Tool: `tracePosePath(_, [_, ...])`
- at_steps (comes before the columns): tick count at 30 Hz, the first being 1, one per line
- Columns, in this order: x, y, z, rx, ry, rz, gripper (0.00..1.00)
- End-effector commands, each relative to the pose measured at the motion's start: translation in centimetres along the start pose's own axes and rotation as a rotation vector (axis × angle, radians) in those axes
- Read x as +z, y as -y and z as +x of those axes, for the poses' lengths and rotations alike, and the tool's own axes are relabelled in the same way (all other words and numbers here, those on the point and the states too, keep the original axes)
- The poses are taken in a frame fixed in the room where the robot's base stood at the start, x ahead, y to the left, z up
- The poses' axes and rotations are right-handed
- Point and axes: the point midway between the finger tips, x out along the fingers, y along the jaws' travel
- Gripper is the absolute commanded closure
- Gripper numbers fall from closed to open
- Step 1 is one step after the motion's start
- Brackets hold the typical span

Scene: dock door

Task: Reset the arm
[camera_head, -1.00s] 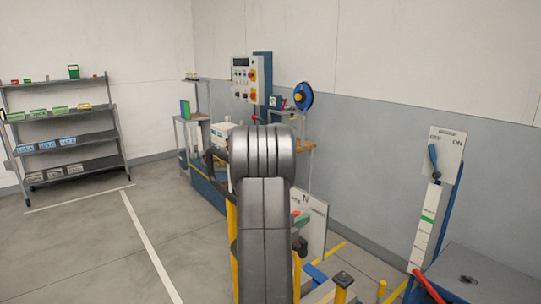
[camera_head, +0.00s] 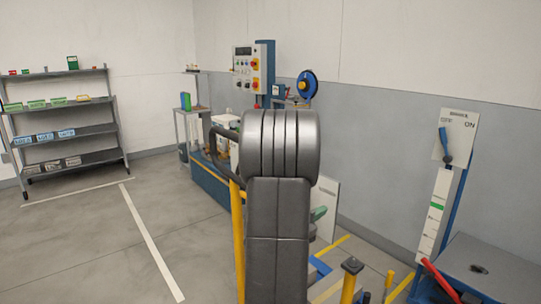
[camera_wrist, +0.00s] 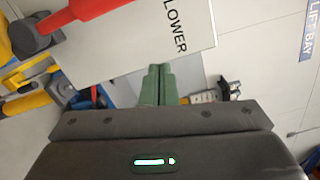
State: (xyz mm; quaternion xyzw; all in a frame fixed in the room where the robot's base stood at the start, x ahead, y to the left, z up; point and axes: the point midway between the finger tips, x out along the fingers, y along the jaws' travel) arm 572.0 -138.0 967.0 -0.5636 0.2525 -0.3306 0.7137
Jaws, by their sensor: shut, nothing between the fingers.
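My arm (camera_head: 278,200) rises in the middle of the head view, its dark grey links blocking part of the machine behind. In the wrist view, my gripper (camera_wrist: 158,78) has two green fingers side by side with no gap between them. They are shut and hold nothing. The fingers point toward a white panel marked LOWER (camera_wrist: 160,30), but I cannot tell how far off it is. A small green shape beside my arm in the head view may be the fingers; I cannot tell.
A red handle (camera_wrist: 85,8) and yellow posts (camera_wrist: 25,100) show at the wrist view's left. A lever panel marked OFF/ON (camera_head: 457,135) stands at right over a grey box (camera_head: 490,265). A control cabinet (camera_head: 250,68) is behind my arm. Shelves (camera_head: 70,130) stand left; the left floor is clear.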

Motion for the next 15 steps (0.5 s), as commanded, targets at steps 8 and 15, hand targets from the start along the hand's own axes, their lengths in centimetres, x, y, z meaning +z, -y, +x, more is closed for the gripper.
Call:
tracePosePath(8, [-1.7, -1.1, -0.1, -0.007, 0.001, 0.122, 1.0])
tracePosePath(15, [-2.4, -1.3, -0.1, -0.009, 0.001, 0.178, 1.0])
